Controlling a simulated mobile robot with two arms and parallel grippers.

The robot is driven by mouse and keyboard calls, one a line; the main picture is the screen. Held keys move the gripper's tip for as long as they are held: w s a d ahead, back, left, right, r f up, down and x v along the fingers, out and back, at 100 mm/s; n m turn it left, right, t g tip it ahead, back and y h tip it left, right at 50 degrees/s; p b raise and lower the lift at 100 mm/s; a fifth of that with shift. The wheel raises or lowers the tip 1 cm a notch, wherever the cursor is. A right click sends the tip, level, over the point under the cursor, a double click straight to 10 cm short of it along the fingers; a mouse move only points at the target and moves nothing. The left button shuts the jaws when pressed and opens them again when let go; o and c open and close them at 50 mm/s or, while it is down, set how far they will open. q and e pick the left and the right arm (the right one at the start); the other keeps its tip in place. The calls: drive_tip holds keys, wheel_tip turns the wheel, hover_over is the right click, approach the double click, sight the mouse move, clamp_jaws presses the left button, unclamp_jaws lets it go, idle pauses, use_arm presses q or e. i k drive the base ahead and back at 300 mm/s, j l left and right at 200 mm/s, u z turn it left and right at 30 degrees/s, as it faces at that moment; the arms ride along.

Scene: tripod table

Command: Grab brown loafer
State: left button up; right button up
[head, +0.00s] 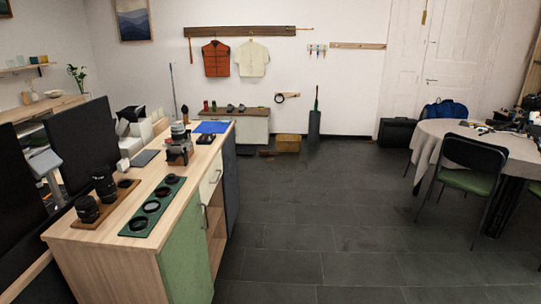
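I cannot clearly make out a brown loafer. A small brownish shape (267,153) lies on the floor in front of that cabinet, also too small to identify. Neither of my grippers shows in the head view.
A wooden counter (95,235) with lenses and a green tray (137,226) stands at left. A cardboard-coloured box (288,143) and a dark bin (314,126) stand at the back. A round table (440,132) and chair (471,180) are at right. The middle floor is clear.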

sight(262, 153)
drive_tip(key=i+z, duration=0.3)
drive_tip(key=i, duration=1.1)
drive_tip(key=i+u, duration=0.15)
drive_tip(key=i, duration=1)
drive_tip(key=i+u, duration=0.15)
drive_tip(key=i, duration=1)
drive_tip(key=i+l, duration=0.1)
drive_tip(key=i, duration=2.25)
drive_tip(key=i+u, duration=0.35)
drive_tip(key=i, duration=0.4)
drive_tip(key=i+l+u, duration=0.15)
drive_tip(key=i+u, duration=0.2)
drive_tip(key=i, duration=0.45)
drive_tip(key=i+j+z, duration=0.2)
drive_tip(key=i, duration=0.3)
drive_tip(key=i+j+z, duration=0.2)
drive_tip(key=i, duration=0.3)
